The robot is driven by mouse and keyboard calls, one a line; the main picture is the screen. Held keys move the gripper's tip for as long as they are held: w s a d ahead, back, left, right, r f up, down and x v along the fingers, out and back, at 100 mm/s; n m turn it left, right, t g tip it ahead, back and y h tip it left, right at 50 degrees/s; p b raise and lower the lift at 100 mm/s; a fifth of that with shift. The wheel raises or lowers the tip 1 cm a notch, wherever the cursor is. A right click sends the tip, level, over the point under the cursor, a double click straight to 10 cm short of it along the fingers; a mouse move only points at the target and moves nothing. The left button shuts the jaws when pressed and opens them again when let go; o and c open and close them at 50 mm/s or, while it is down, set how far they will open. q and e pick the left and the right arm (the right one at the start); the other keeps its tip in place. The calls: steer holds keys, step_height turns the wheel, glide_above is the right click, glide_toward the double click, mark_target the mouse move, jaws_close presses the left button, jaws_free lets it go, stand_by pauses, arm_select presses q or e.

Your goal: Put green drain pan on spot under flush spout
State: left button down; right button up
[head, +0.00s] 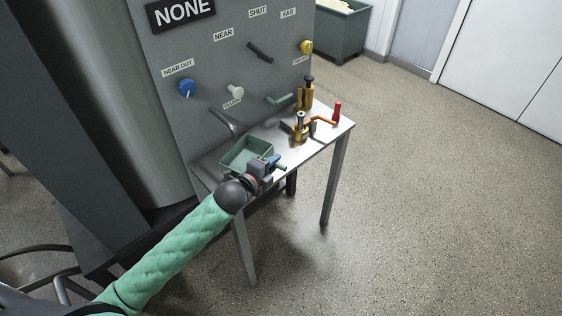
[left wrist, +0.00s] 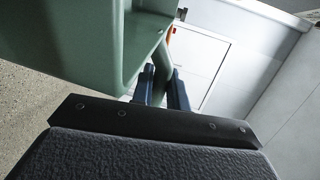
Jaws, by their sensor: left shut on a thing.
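The green drain pan (head: 246,153) is an open rectangular tray over the left end of the small metal table, just below the flush spout (head: 223,121), a grey bent pipe on the panel. I cannot tell whether the pan rests on the table or hangs just above it. My left gripper (head: 272,163) is shut on the pan's green handle at its right side. In the left wrist view the pan (left wrist: 85,40) fills the upper left, with its handle between the blue fingers (left wrist: 163,88). The spot under the spout is hidden. My right gripper is not in view.
The metal table (head: 326,135) also bears brass fittings (head: 300,128) and a red-handled part (head: 336,111) to the right of the pan. The grey panel (head: 205,65) behind carries a blue knob (head: 187,88) and several other controls. The floor at right is clear.

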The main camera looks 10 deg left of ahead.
arm_select(q)
steer(key=s+a+r+n+t+y, duration=0.1)
steer(key=s+a+n+y, duration=0.3)
steer(key=s+a+y, duration=0.1)
steer(key=shift+a+r+n+y, duration=0.2)
steer(key=shift+a+n+y, duration=0.15)
steer(key=shift+y, duration=0.25)
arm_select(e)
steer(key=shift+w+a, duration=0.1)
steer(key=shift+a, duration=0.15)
